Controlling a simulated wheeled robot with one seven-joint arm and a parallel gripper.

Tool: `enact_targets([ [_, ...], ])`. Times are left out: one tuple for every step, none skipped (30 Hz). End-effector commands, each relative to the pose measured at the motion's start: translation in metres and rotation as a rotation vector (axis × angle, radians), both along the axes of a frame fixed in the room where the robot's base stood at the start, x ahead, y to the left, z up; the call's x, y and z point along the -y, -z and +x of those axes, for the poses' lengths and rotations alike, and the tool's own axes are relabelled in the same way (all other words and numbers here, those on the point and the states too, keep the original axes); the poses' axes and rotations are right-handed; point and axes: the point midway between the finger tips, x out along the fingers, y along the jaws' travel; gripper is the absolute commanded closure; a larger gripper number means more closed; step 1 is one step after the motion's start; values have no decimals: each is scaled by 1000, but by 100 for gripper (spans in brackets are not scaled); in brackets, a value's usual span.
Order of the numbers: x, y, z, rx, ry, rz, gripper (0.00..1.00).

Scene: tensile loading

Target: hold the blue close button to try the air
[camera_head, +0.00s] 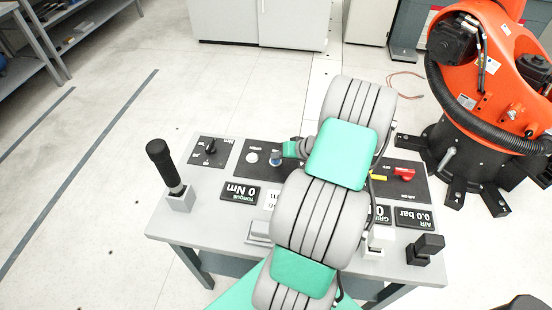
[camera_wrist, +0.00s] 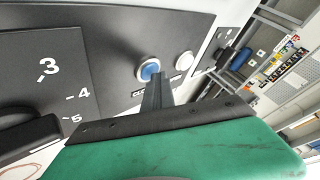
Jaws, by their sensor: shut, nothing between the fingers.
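The blue close button (camera_wrist: 149,69) sits in a pale ring on a dark panel in the wrist view. It also shows in the head view (camera_head: 276,160), beside my wrist. A white button (camera_wrist: 184,61) is right of it, and it shows in the head view too (camera_head: 252,157). My gripper (camera_wrist: 153,80) is shut and empty. Its fingertips overlap the lower edge of the blue button in the picture; whether they touch or press it I cannot tell. The air display (camera_head: 413,218) reads 0.0 bar.
A red air valve handle (camera_head: 403,174) is on the right panel. A black-handled tool (camera_head: 165,165) stands at the table's left end. A black block (camera_head: 428,246) is at the front right. A torque display (camera_head: 240,191) reads 0 Nm. An orange robot (camera_head: 490,80) stands behind, right.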

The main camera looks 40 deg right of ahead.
Motion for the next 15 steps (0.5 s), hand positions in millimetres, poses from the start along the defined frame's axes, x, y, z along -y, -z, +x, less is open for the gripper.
enact_targets([
  [0, 1, 0, -1, 0, 1, 100],
  [0, 1, 0, -1, 0, 1, 100],
  [0, 0, 0, -1, 0, 1, 100],
  [0, -1, 0, -1, 0, 1, 100],
  [0, -2, 0, -1, 0, 1, 100],
  [0, -4, 0, -1, 0, 1, 100],
  [0, -6, 0, -1, -1, 0, 100],
  [0, -8, 0, -1, -1, 0, 100],
  [0, -11, 0, -1, 1, -1, 100],
  [0, -13, 0, -1, 1, -1, 100],
  [0, -15, 0, -1, 1, -1, 100],
  [0, -17, 0, -1, 1, -1, 100],
  [0, -18, 0, -1, 1, -1, 100],
  [0, -19, 0, 0, 0, 0, 100],
  [0, -20, 0, 0, 0, 0, 100],
])
